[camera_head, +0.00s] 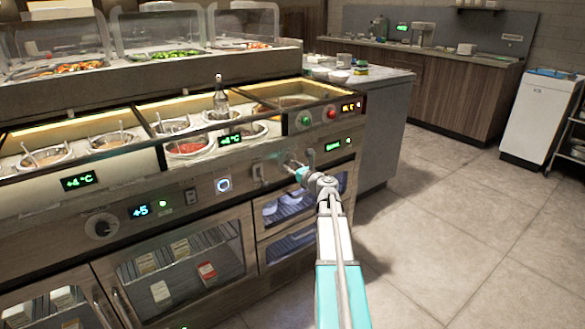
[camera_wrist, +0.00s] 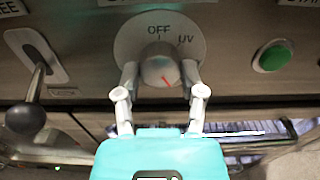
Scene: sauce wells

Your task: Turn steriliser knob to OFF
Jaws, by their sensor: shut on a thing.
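The steriliser knob (camera_wrist: 160,66) is a round silver knob on a pale dial plate (camera_wrist: 124,44), in the upper middle of the wrist view. The plate reads OFF above the knob and UV to its upper right. In the head view my gripper (camera_head: 294,168) is at the counter's front panel, and the knob is mostly hidden there.
In the wrist view a lever with a dark ball end (camera_wrist: 27,118) is close on the left, and a green button (camera_wrist: 272,57) is on the right. A metal handle bar (camera_wrist: 50,149) runs below. Open floor (camera_head: 440,220) lies right of the counter.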

